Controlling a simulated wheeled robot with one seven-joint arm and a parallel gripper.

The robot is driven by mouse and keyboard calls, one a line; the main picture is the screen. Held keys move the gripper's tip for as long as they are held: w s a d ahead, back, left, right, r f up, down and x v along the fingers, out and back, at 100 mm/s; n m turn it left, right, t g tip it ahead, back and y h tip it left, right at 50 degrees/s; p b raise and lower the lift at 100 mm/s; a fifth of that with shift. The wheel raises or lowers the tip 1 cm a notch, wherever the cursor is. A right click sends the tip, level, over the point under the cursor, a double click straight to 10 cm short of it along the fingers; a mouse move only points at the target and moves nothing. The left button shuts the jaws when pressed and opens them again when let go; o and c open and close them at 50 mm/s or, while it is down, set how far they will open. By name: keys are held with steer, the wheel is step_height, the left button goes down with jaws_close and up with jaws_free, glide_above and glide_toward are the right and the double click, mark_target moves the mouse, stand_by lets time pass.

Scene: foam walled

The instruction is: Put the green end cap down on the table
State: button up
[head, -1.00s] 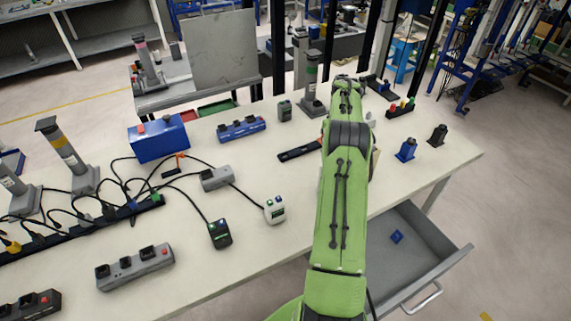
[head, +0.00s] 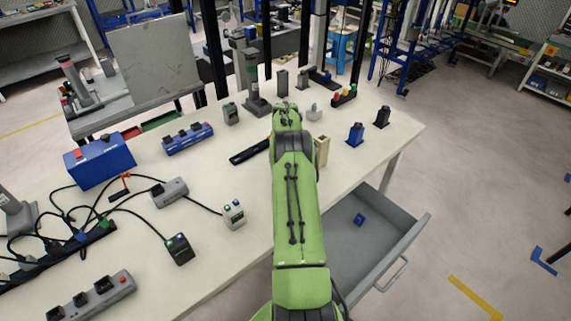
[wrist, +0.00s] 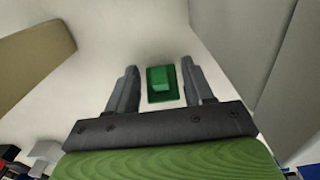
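The green end cap (wrist: 161,83) is a square green plate with a raised block, seen in the wrist view against the pale table surface (wrist: 100,75). My gripper (wrist: 160,85) has its two dark fingers apart, one on each side of the cap. A gap shows between the cap and each finger, so it is not gripped. The cap seems to lie on the table, though its contact is hard to judge. In the head view, my green arm (head: 296,200) reaches over the table (head: 240,265) and hides the cap and the fingers.
A tan block (head: 321,150) stands just right of my arm. A blue piece (head: 355,134) and a black piece (head: 382,117) stand farther right. A dark bar (head: 250,151) lies to the left. The grey drawer (head: 385,250) is open at the table's right side.

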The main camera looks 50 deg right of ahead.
steer(key=shift+o, duration=0.7)
steer(key=shift+r, duration=0.1)
step_height(320, 180, up, 12)
steer(key=p, duration=0.3)
steer(key=w+a+r+n+t+h, duration=0.1)
steer(key=w+a+r+t, duration=0.1)
steer(key=a+r, duration=2)
steer(key=s+a+n+t, duration=0.1)
steer(key=s+a, duration=0.5)
steer(key=a, duration=0.2)
steer(key=s+a+t, duration=0.1)
steer(key=s+a, duration=0.4)
steer(key=a, duration=0.3)
steer(key=s+a+f, duration=0.2)
steer(key=s, duration=0.3)
steer(key=s+a+f+t+y, duration=0.1)
steer(key=s+a+f, duration=0.1)
steer(key=s, duration=0.3)
steer(key=shift+s+a+f+n+t, duration=0.15)
steer(key=shift+s+a+n+t, duration=0.15)
steer(key=shift+a, duration=0.3)
